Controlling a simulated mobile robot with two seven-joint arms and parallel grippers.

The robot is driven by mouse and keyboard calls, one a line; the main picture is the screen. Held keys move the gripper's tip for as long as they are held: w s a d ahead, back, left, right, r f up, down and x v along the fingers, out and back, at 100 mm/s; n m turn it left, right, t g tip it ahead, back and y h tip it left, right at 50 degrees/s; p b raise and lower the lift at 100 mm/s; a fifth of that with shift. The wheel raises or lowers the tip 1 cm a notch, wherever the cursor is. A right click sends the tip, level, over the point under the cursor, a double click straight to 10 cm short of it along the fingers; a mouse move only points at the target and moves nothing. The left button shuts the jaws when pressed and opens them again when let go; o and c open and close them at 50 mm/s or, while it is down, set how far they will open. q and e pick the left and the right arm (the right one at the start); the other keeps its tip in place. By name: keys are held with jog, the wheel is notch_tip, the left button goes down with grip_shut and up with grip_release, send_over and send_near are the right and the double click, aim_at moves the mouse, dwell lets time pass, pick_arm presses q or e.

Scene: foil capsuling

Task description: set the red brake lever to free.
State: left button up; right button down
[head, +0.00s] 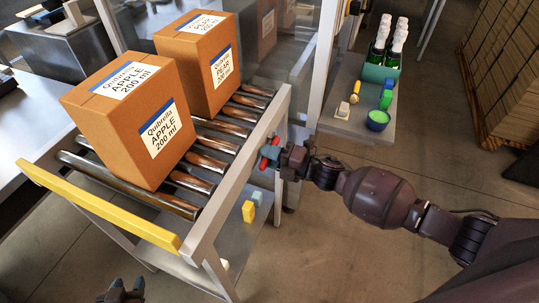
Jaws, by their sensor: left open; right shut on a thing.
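The red brake lever (264,162) is on the outer side of the roller conveyor's grey frame, right of centre in the head view. My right gripper (272,152) reaches it from the right and is shut on it. Red shows on both sides of the fingers; the middle of the lever is hidden by them. I cannot tell the lever's exact setting. My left gripper (122,291) is at the bottom edge, open and apart from everything, with only its tips in view.
Two cardboard boxes, marked APPLE (128,112) and PEAR (206,58), stand on the rollers (205,160). A yellow bar (98,206) crosses the conveyor's near end. A grey side table (352,122) holds green bottles (384,52) and a green bowl (377,120). Open floor lies in front.

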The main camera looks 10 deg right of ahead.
jog(key=c, duration=0.9)
grip_release()
jog(key=v, duration=1.1)
jog(key=shift+a+b, duration=0.1)
jog(key=shift+b, duration=0.25)
jog(key=w+d+r+m+t+h, duration=0.1)
jog(key=w+m+t+h, duration=0.3)
jog(key=m, duration=0.4)
jog(key=s+d+f+m+h, duration=0.2)
jog(key=s+f+m+h, duration=0.1)
jog(key=s+m, duration=0.3)
jog(key=s+d+f+m+g+h, duration=0.1)
jog(key=s+d+f+m+h, duration=0.1)
jog(key=s+f+m+h, duration=0.2)
jog(key=s+d+f+m+g+h, duration=0.1)
jog(key=s+f+m+h, duration=0.3)
jog(key=s+m, duration=0.6)
jog(key=shift+s+d+f, duration=0.3)
jog(key=shift+s+d, duration=0.15)
jog(key=shift+s, duration=0.1)
jog(key=shift+s+d+f, duration=0.3)
jog(key=shift+s+d, duration=0.15)
jog(key=shift+s, duration=0.1)
